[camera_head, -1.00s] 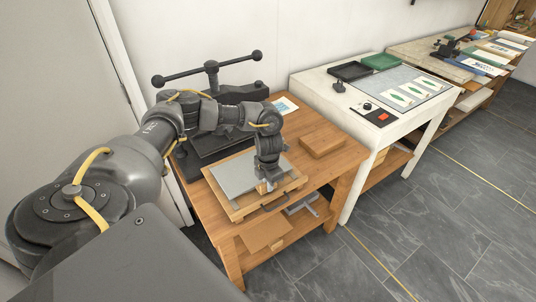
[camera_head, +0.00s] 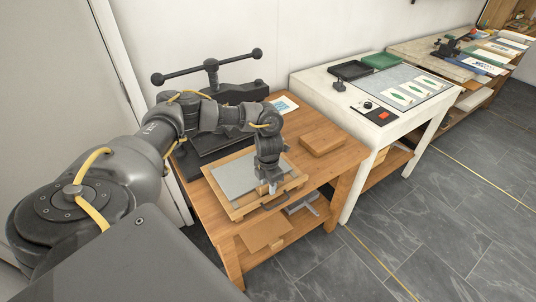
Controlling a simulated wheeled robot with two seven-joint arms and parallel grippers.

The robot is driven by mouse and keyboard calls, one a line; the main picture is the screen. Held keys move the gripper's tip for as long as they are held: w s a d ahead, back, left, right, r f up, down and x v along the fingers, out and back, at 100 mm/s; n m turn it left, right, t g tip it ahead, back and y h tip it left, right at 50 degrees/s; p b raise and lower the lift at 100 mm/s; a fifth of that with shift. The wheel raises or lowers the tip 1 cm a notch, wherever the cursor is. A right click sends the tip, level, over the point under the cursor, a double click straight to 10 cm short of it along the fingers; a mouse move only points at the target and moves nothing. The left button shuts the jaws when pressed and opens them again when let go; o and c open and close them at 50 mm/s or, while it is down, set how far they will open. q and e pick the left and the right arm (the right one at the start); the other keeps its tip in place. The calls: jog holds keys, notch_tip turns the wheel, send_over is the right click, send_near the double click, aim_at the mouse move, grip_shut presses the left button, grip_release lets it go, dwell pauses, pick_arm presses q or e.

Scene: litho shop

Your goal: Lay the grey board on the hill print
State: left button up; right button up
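The grey board (camera_head: 235,177) lies flat over a shallow wooden tray (camera_head: 238,211) on the front of the wooden bench. My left gripper (camera_head: 268,187) points down at the board's front right edge. Its fingertips are small and partly hidden, so I cannot tell whether they hold the board. A small print with a blue and green picture (camera_head: 284,104) lies at the back of the bench; I cannot tell whether it is the hill print. Any print under the board is hidden. My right gripper is not in view.
A black press (camera_head: 210,90) with a long bar handle stands behind the tray. A wooden block (camera_head: 322,141) lies to the right. The white table (camera_head: 340,98) beyond holds trays and several green prints. A brown sheet (camera_head: 264,232) lies on the lower shelf.

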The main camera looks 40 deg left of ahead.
pick_arm(q)
notch_tip(320, 180, up, 11)
dwell(0.6)
jog(key=shift+f, duration=0.15)
